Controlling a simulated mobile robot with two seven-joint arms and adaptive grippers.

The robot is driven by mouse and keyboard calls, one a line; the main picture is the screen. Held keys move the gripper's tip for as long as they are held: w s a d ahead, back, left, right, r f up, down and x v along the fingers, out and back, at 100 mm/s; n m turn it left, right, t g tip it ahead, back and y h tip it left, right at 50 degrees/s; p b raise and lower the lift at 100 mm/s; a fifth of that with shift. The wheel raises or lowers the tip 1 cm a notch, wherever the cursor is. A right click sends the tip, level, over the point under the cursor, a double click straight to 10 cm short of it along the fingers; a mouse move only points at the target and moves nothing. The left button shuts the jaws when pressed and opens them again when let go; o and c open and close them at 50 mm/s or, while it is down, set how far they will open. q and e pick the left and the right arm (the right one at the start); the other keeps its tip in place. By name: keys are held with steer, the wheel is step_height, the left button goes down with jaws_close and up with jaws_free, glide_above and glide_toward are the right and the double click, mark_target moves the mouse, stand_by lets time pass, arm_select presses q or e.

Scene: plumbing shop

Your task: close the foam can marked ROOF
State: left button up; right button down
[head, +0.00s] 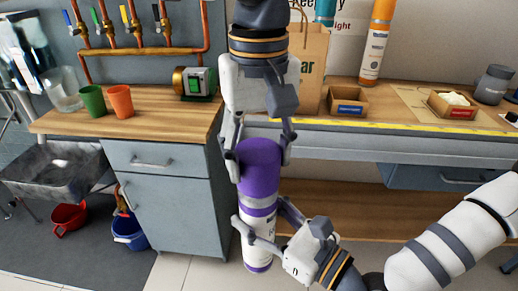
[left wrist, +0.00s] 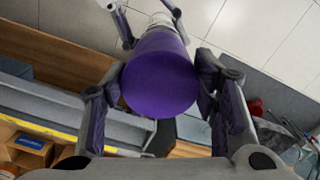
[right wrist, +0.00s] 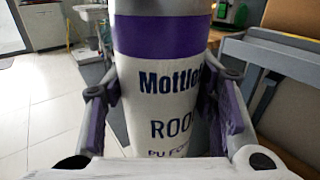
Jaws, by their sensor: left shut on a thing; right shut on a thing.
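The foam can (head: 257,252) is white with purple bands, held upright in front of the bench. In the right wrist view its label (right wrist: 172,128) reads ROO, with the rest cut off by the curve. A purple cap (head: 261,170) is in line over the can's top; I cannot tell whether it is fully seated. My left gripper (head: 260,161) comes from above and is shut on the cap, whose round top also shows in the left wrist view (left wrist: 160,85). My right gripper (head: 259,212) is shut around the can's body below the cap.
The bench behind holds a paper bag (head: 311,65), an orange can (head: 376,42), a teal can (head: 325,12) and small boxes (head: 347,103). A wooden counter at left carries green (head: 93,101) and orange (head: 120,101) cups. Buckets (head: 130,232) stand on the floor.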

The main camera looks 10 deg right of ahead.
arm_select(q)
steer(key=shift+f, duration=0.6)
steer(key=o, duration=0.8)
steer(key=shift+o, duration=0.2)
step_height(320, 180, up, 12)
stand_by(0.4)
